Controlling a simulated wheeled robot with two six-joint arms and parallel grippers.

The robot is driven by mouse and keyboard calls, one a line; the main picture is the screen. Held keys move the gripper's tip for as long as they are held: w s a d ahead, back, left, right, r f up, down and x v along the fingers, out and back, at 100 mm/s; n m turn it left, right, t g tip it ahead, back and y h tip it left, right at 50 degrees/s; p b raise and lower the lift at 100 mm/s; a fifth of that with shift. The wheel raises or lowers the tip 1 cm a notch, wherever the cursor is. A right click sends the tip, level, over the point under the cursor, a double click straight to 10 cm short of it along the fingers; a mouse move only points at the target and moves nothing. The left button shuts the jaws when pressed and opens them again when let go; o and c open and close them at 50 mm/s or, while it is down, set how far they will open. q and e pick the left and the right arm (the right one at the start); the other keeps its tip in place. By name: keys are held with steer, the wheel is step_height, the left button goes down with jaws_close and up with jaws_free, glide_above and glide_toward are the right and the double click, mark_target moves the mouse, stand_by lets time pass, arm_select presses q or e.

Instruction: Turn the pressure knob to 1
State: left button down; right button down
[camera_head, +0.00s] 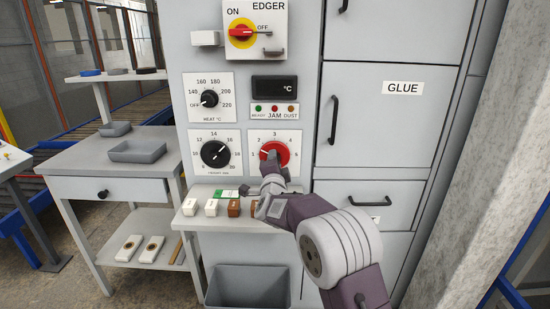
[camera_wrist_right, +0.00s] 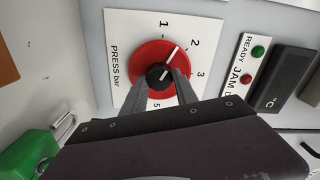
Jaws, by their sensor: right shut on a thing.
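The pressure knob (camera_head: 281,150) is a red disc with a dark centre grip on a white dial plate, low on the grey machine front. In the right wrist view the knob (camera_wrist_right: 150,54) shows a white pointer line aimed between 1 and 2. The plate (camera_wrist_right: 126,32) reads PRESS bar. My right gripper (camera_head: 272,163) reaches the knob from below and partly covers it. In the right wrist view its fingers (camera_wrist_right: 163,88) are shut on the dark grip, one on each side. My left gripper is not in view.
A height dial (camera_head: 216,154) sits left of the knob, and a JAM lamp panel (camera_head: 275,111) above it. A small shelf (camera_head: 187,222) with several small blocks and a green padlock (camera_wrist_right: 30,152) lies below. A grey bin (camera_head: 248,273) stands underneath.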

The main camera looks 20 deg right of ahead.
steer(key=n+p, duration=0.3)
steer(key=n, duration=0.2)
steer(key=shift+f+n, duration=0.1)
steer(key=shift+n, duration=0.2)
stand_by(0.4)
steer(key=c, duration=0.9)
jaws_free()
steer(key=shift+c, duration=0.2)
steer(key=b+v, duration=0.1)
steer(key=v, duration=0.8)
